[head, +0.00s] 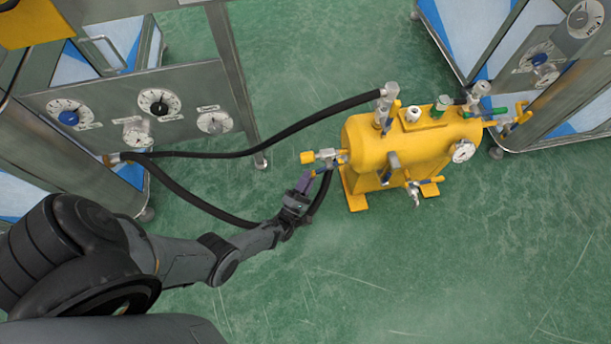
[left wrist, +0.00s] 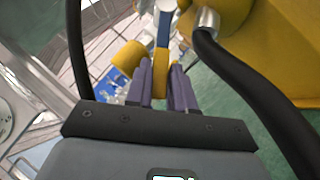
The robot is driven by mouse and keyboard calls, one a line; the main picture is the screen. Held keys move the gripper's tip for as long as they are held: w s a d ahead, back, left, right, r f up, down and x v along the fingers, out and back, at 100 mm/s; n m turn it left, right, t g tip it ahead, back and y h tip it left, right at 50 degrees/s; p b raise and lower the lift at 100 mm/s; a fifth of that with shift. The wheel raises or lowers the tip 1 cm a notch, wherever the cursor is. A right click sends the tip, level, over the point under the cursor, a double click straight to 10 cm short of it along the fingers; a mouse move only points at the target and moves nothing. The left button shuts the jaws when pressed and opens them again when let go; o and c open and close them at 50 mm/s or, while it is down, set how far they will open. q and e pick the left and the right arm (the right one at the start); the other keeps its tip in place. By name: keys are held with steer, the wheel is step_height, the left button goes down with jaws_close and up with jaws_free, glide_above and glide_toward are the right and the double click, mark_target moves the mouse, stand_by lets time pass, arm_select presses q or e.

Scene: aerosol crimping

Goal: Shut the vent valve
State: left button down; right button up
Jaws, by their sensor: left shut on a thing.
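The yellow tank (head: 400,145) stands on the floor with several valves. A silver valve (head: 328,157) with a yellow end knob (head: 307,157) sticks out of its left end; no label shows which valve is the vent valve. My left gripper (head: 304,184) is at this valve, just below the knob. In the left wrist view, the purple fingers (left wrist: 163,88) are shut on a valve lever, with its blue part (left wrist: 163,28) beyond the fingertips and a yellow part between them. The yellow knob (left wrist: 128,58) is beside the left finger. My right gripper is not in view.
A black hose (head: 290,132) runs from the left panel (head: 190,85) to the tank's top fitting (head: 387,92). Another hose (head: 185,203) passes behind my left wrist; hoses flank the gripper closely. A steel cart (head: 560,100) stands at right. The front floor (head: 450,270) is clear.

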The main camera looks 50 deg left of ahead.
arm_select(q)
steer(key=shift+w+n+y, duration=0.1)
steer(key=shift+n+y, duration=0.3)
stand_by(0.4)
steer(key=c, duration=1.1)
jaws_free()
steer(key=shift+o, duration=0.2)
steer(key=shift+f, duration=0.1)
